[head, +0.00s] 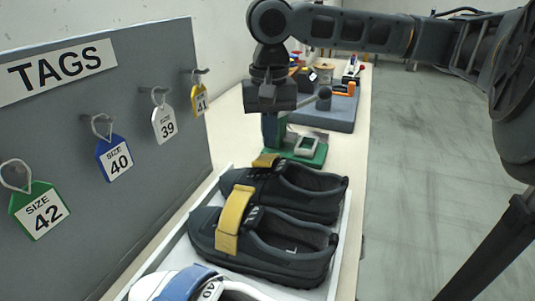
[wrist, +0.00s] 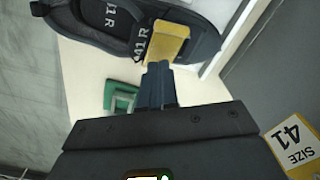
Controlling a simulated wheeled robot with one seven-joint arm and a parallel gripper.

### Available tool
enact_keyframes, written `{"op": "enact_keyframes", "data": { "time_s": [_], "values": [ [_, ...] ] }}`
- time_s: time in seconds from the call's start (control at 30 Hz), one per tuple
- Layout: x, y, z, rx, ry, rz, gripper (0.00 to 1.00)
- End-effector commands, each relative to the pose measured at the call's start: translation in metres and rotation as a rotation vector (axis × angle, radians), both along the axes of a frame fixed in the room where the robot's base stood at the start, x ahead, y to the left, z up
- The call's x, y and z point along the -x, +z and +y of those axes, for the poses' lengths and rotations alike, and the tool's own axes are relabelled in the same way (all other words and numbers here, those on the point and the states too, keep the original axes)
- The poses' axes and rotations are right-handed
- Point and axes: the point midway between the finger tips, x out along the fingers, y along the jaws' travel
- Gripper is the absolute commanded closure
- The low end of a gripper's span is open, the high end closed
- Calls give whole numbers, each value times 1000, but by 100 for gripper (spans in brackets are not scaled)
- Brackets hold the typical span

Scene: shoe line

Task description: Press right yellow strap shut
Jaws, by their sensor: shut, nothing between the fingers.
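The far dark shoe (head: 318,184) lies in the white tray and reads "41 R" in the wrist view (wrist: 202,14). Its yellow strap (head: 265,160) shows as a short piece at the shoe's far side, not across its top; it also shows in the wrist view (wrist: 170,44). My gripper (head: 271,142) is shut and empty, pointing down at the far side of this shoe. In the wrist view its fingertips (wrist: 158,67) are right by the strap's end; I cannot tell whether they touch. The nearer dark shoe (head: 275,250) has its yellow strap (head: 233,218) across its top.
A white shoe with a blue strap (head: 185,283) is nearest in the tray (head: 345,225). A green block with a pale frame (head: 306,148) stands beyond the tray. A grey tag board (head: 150,175) with several size tags stands left. Farther table holds tools.

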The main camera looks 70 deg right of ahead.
Motion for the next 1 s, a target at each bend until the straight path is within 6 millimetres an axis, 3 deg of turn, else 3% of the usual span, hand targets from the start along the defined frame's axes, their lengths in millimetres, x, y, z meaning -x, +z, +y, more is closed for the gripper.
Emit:
{"op": "enact_keyframes", "data": {
  "time_s": [0.43,1.0],
  "values": [
    [0,-1,0,0,0,0,100],
    [0,-22,0,-1,0,0,100]
  ]
}}
